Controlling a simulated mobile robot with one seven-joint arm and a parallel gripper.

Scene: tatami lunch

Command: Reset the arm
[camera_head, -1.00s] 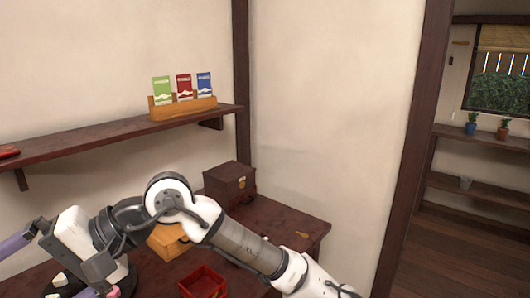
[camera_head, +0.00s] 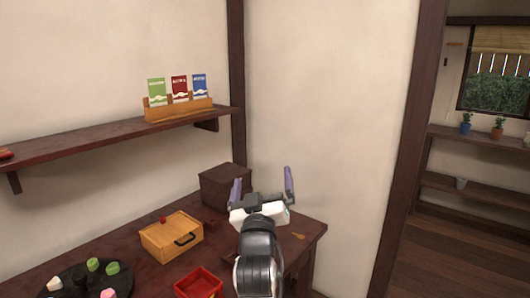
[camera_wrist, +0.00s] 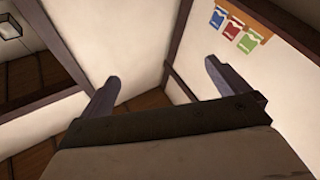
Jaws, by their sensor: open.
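My gripper (camera_head: 262,183) is raised above the right part of the dark table (camera_head: 130,248) in the head view, with its two purple fingers pointing up. It is open, with nothing between the fingers. In the wrist view the gripper (camera_wrist: 163,78) also shows its fingers spread apart and empty, against the wall and ceiling. My arm rises from the bottom of the head view and hides part of the table's right side.
On the table are a dark wooden chest (camera_head: 222,184), a light wooden box (camera_head: 170,238), a red tray (camera_head: 199,285) and a round black tray (camera_head: 62,279) with several small items. A wall shelf (camera_head: 110,136) holds a card rack (camera_head: 178,110). A doorway opens at right.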

